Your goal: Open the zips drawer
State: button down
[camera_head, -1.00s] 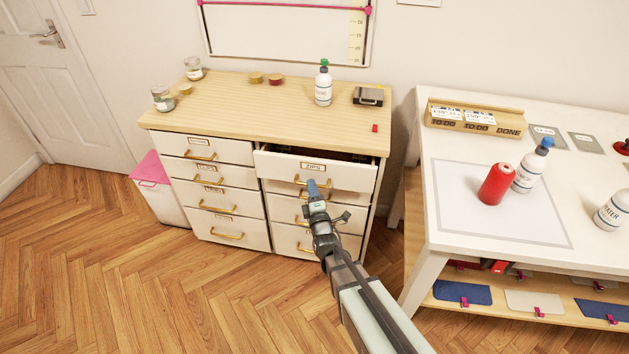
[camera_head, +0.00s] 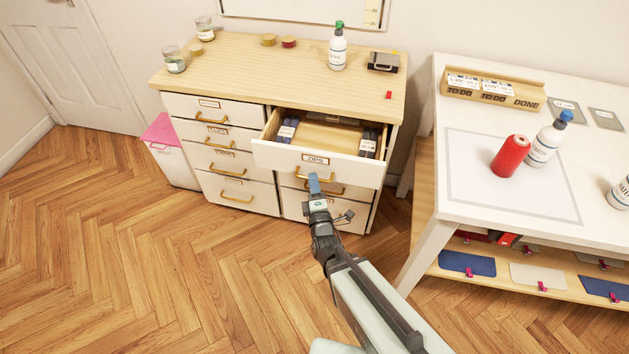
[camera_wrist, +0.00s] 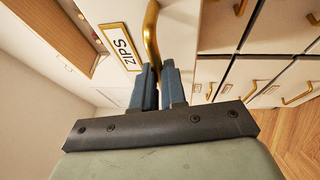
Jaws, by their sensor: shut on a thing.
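The zips drawer (camera_head: 290,158) is the top right drawer of the wooden-topped cabinet and stands well open. Its label (camera_wrist: 122,46) reads "ZIPS" in the wrist view. Inside are dark packets at both sides and a bare wooden floor between them. Its brass handle (camera_wrist: 152,35) runs down between my fingers in the wrist view. My gripper (camera_head: 314,185) is at the middle of the drawer front, with blue fingertips (camera_wrist: 160,85) shut on the handle. My fingers hide part of the handle.
Closed drawers fill the left column (camera_head: 215,134) and sit below the open one. A white table (camera_head: 455,205) with a red spool (camera_head: 511,156) and bottles stands at the right. A bin with a pink lid (camera_head: 160,130) is at the left. The wooden floor in front is clear.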

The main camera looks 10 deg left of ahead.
jog(key=c, duration=1.2)
grip_release()
